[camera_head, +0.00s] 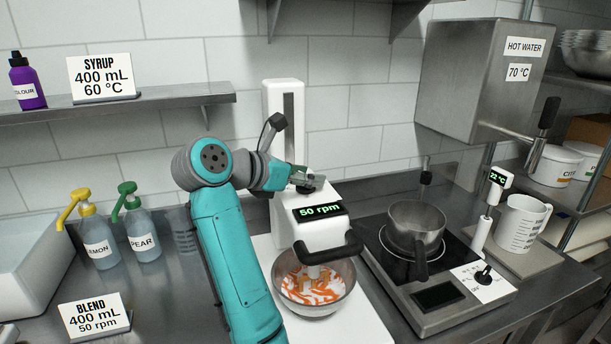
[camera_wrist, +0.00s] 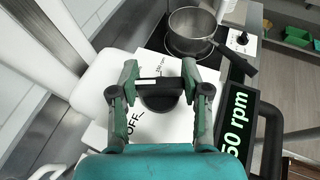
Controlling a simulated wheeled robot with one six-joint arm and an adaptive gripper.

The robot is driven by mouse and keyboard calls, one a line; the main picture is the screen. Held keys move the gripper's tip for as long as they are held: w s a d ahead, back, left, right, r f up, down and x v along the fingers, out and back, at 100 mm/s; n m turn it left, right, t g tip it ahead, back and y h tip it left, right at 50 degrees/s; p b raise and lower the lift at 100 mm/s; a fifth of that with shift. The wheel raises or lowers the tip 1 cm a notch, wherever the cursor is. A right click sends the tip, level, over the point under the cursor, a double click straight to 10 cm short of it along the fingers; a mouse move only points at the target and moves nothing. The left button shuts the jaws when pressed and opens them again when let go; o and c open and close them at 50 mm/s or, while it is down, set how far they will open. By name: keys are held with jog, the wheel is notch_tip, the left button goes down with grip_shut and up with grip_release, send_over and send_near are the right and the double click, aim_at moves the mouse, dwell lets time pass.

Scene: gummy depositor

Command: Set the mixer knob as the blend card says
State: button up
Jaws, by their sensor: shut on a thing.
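The white mixer (camera_head: 319,230) stands on the counter with its display (camera_head: 319,210) reading 50 rpm. The blend card (camera_head: 96,317) at the lower left reads BLEND 400 mL 50 rpm. My gripper (camera_head: 304,181) is at the top of the mixer head. In the wrist view, my gripper (camera_wrist: 160,84) has its two fingers on either side of the dark mixer knob (camera_wrist: 160,102) and is shut on it. An OFF mark shows beside the knob; other dial marks are partly hidden. The mixer bowl (camera_head: 341,301) holds orange and white contents.
A hot plate with a pot (camera_head: 416,222) stands right of the mixer. A measuring jug (camera_head: 520,223) and a thermometer reading 22 °C (camera_head: 497,178) are further right. Pump bottles labelled lemon (camera_head: 98,242) and pear (camera_head: 141,236) stand at the left. A shelf holds the syrup card (camera_head: 101,78).

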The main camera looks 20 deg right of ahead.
dwell(0.4)
jog(key=o, duration=1.2)
jog(key=shift+c, duration=0.2)
jog(key=shift+a, duration=0.1)
jog(key=v, duration=1.2)
jog(key=shift+w+r, duration=0.1)
